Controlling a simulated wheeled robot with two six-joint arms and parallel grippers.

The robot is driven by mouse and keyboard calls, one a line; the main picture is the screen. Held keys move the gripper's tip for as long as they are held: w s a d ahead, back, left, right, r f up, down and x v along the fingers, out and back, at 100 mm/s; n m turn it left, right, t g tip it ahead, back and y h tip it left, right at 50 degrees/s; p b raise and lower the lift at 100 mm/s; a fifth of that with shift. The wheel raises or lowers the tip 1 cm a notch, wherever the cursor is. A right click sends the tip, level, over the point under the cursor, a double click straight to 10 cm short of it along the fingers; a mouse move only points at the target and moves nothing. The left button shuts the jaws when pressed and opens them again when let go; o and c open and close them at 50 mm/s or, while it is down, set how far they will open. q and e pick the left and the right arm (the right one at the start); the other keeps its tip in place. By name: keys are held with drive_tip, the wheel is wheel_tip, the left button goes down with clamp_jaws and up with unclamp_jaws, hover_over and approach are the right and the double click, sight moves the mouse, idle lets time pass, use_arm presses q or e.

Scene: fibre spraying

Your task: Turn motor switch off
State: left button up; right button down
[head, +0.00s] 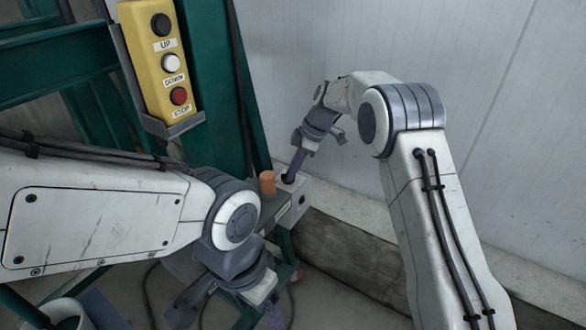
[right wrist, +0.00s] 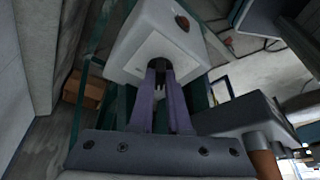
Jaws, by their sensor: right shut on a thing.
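The motor switch is a dark knob (head: 288,179) on a light grey box (head: 298,205) beside the green frame. In the right wrist view, the knob (right wrist: 160,64) sits on the face of the grey box (right wrist: 128,55) between the purple fingertips. My right gripper (head: 294,172) reaches down to it and is shut on it; its tips (right wrist: 160,70) hide part of the knob, so its setting cannot be read. My left gripper (head: 278,314) hangs at the bottom of the head view, partly cut off, and its jaw opening is unclear.
A yellow control box (head: 153,62) with UP, DOWN and STOP buttons hangs on the green frame (head: 205,75). An orange cylinder (head: 268,183) stands just left of the switch. A pale wall (head: 310,60) and a low concrete ledge (head: 350,235) lie behind my right arm.

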idle(0.4)
drive_tip(key=c, duration=0.9)
unclamp_jaws()
drive_tip(key=v, duration=1)
drive_tip(key=shift+w+d+r, duration=0.1)
drive_tip(key=shift+r, duration=0.15)
